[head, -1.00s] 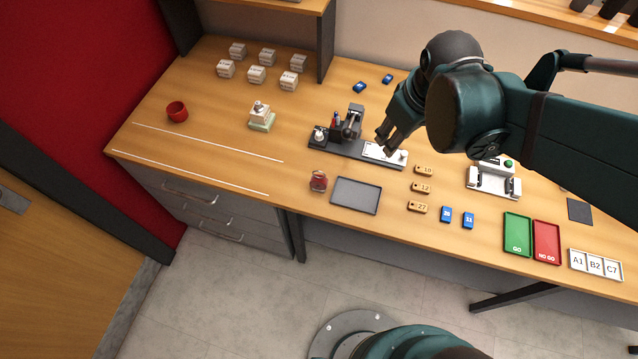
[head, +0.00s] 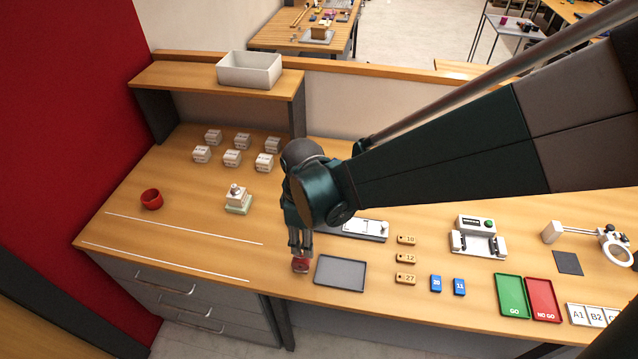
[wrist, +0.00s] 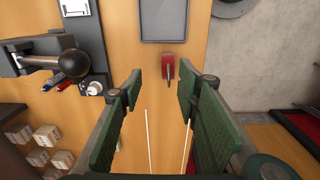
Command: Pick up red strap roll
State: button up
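A red round roll with a hollow top (head: 151,199) stands on the left of the bench in the head view, looking like the strap roll. It is apart from my gripper (head: 300,246), which points down well to its right. The wrist view shows the gripper (wrist: 155,90) with its green finger pads wide apart and nothing between them. A smaller red object with a grey metal part (head: 300,265) is just below the fingertips in the head view. It also shows beyond the fingers in the wrist view (wrist: 173,62). The roll is not visible in the wrist view.
A grey tray (head: 340,273) lies right of the small red object. Two white lines mark the bench's front left, which is otherwise clear.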

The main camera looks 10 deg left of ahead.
aim_at(299, 258)
jog(key=shift+s+a+f+n, duration=0.25)
jog(key=shift+a+f, duration=0.25)
jog(key=shift+f, duration=0.05)
jog(key=shift+s+a+f+n, duration=0.25)
jog(key=shift+a+f, duration=0.25)
jog(key=shift+f, duration=1.3)
jog(key=shift+f, duration=0.1)
jog(key=shift+s+f+b, duration=0.2)
jog(key=shift+f+b, duration=0.2)
jog(key=shift+f, duration=2.1)
jog(key=c, duration=1)
